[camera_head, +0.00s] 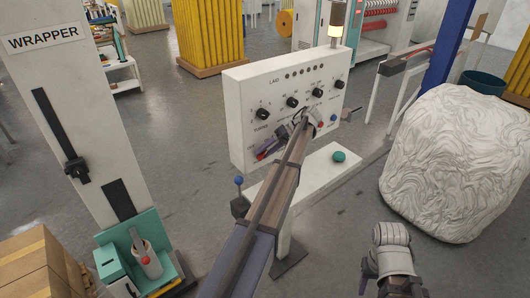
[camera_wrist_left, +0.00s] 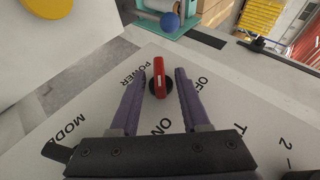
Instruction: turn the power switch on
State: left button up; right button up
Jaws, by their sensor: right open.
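The red power switch (camera_wrist_left: 159,78) sits on a round dark base on the white control panel (camera_head: 240,92). In the wrist view it lies near the printed words POWER, OFF and ON; I cannot tell which its handle marks. My left gripper (camera_wrist_left: 161,80) is open, with its two purple fingers on either side of the switch and a gap visible on both sides. In the head view my left gripper (camera_head: 266,150) is at the panel's lower left and hides much of the switch. My right gripper (camera_head: 390,280) is low at the right, away from the panel, its fingers barely visible.
Several black knobs (camera_head: 292,102) line the panel above my left gripper. A green button (camera_head: 339,156) is on the white ledge below, with a blue-topped lever (camera_head: 239,181) at its left. A large white wrapped bundle (camera_head: 450,160) stands at the right.

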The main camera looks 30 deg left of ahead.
pick_arm(q)
jog(key=shift+w+r, duration=0.1)
jog(key=p+v, duration=0.5)
jog(key=v, duration=0.2)
jog(key=shift+d, duration=0.25)
jog(key=shift+w+r, duration=0.1)
jog(key=shift+r, duration=0.05)
jog(key=s+d+f+m+t+h+b, duration=0.1)
jog(key=s+d+f+m, duration=0.3)
jog(key=s+d, duration=0.6)
jog(key=s+d+f+m+t+h+b, duration=0.2)
jog(key=s+d+m, duration=0.4)
jog(key=s+d, duration=0.5)
jog(key=s+d+f+m+t+h+b, duration=0.2)
jog(key=s+d+f+m, duration=0.3)
jog(key=s+d, duration=0.6)
notch_tip(320, 180, down, 2)
jog(key=shift+s+d+t+h, duration=0.3)
jog(key=shift+t+h, duration=0.2)
jog(key=shift+h, duration=0.3)
jog(key=shift+a, duration=0.1)
